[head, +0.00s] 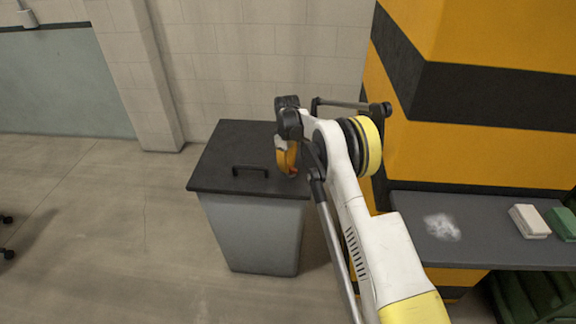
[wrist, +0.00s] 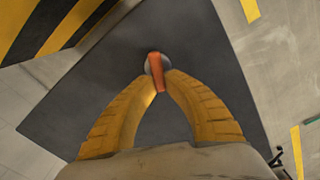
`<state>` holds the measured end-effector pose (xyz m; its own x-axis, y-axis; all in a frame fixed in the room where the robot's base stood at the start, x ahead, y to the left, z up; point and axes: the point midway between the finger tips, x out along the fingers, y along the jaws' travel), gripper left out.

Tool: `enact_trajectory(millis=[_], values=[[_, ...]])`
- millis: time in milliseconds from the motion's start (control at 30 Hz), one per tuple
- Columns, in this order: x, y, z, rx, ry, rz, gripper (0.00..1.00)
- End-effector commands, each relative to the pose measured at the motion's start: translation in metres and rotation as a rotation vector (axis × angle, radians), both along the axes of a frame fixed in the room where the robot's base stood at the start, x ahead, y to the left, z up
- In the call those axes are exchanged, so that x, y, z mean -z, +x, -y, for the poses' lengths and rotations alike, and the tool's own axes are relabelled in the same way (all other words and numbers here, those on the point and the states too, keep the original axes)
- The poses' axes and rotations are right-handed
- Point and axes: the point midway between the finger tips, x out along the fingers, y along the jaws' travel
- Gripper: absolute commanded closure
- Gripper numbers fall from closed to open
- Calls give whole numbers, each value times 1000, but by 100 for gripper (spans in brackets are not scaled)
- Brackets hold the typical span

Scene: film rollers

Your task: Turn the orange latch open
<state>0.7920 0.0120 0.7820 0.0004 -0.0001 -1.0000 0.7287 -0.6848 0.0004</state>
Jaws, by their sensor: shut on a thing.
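The orange latch (wrist: 155,66) shows in the wrist view as a narrow bar on a small grey round base on a dark flat surface. It lies slightly tilted from upright in the picture. My gripper (wrist: 159,84) has its two yellow fingers closed on the lower part of the latch, one on each side. In the head view my gripper (head: 287,160) points down at the right side of the grey bin's black lid (head: 228,150). The latch is hidden there behind my gripper and arm.
The lid has a black handle (head: 250,169) left of my gripper. A yellow and black striped pillar (head: 480,90) stands close on the right. A dark shelf (head: 480,240) with a white block (head: 529,221) is at right. The floor at left is mostly clear.

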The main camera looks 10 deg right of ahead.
Motion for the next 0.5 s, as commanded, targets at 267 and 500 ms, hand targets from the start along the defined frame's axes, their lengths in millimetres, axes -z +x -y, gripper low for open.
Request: enact_trajectory(millis=[267, 500], values=[[0, -3, -2, -195, 0, -1, 100], [0, -4, -3, -293, 0, -1, 100]])
